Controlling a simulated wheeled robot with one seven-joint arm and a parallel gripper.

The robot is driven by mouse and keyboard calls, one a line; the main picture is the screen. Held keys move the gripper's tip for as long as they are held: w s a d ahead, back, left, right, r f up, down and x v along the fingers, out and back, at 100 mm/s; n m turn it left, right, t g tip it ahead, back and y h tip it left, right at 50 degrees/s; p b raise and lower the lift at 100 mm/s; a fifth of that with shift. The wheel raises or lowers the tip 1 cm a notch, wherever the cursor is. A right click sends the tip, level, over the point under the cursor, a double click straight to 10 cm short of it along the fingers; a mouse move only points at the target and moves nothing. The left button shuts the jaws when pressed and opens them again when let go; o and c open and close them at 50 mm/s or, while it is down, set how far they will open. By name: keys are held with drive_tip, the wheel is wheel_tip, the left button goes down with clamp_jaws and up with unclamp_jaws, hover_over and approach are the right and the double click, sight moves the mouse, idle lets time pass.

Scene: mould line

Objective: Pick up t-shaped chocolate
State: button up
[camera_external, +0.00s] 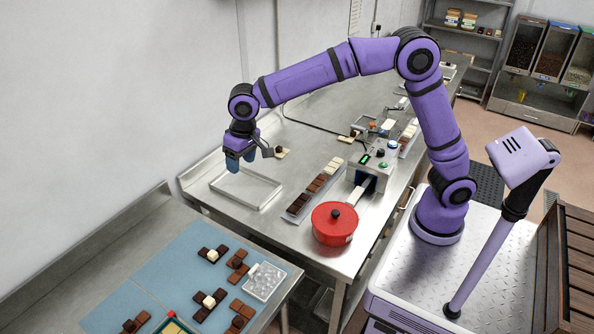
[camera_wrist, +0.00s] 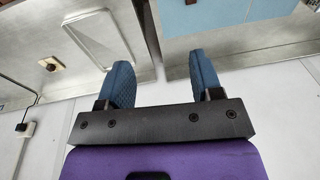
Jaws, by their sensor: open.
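Several small chocolate pieces in brown, dark and cream lie on the blue mat (camera_external: 165,270) at the lower left of the external view. One dark piece with a cream block in its middle (camera_external: 212,254) looks T-shaped, and a similar one (camera_external: 209,304) lies nearer the front. I cannot tell for sure which are T-shaped. My gripper (camera_external: 240,164) is above the empty metal tray, well apart from the mat. In the wrist view its blue fingers (camera_wrist: 163,75) are spread with nothing between them.
An empty metal tray (camera_external: 246,202) lies below my gripper. A red pot (camera_external: 334,226), a control box (camera_external: 371,162) and a long tray of chocolates (camera_external: 290,215) stand on the bench. A clear tray (camera_external: 264,282) sits at the mat's right edge. The wall is close at left.

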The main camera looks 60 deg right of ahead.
drive_tip(key=a+f, duration=1)
drive_tip(key=a, duration=0.4)
drive_tip(key=g+h, duration=0.1)
hover_over(211, 302)
wheel_tip(211, 302, down, 13)
drive_tip(key=f, duration=0.4)
drive_tip(key=shift+s+a+f, duration=0.15)
drive_tip(key=shift+a+f, duration=0.1)
drive_tip(key=shift+f, duration=0.05)
drive_tip(key=shift+d+f, duration=0.15)
drive_tip(key=shift+f, duration=1.25)
drive_tip(key=shift+d+f, duration=0.1)
drive_tip(key=shift+f, duration=1.25)
drive_tip(key=c, duration=1)
drive_tip(key=shift+c, duration=0.2)
drive_tip(key=shift+r, duration=0.1)
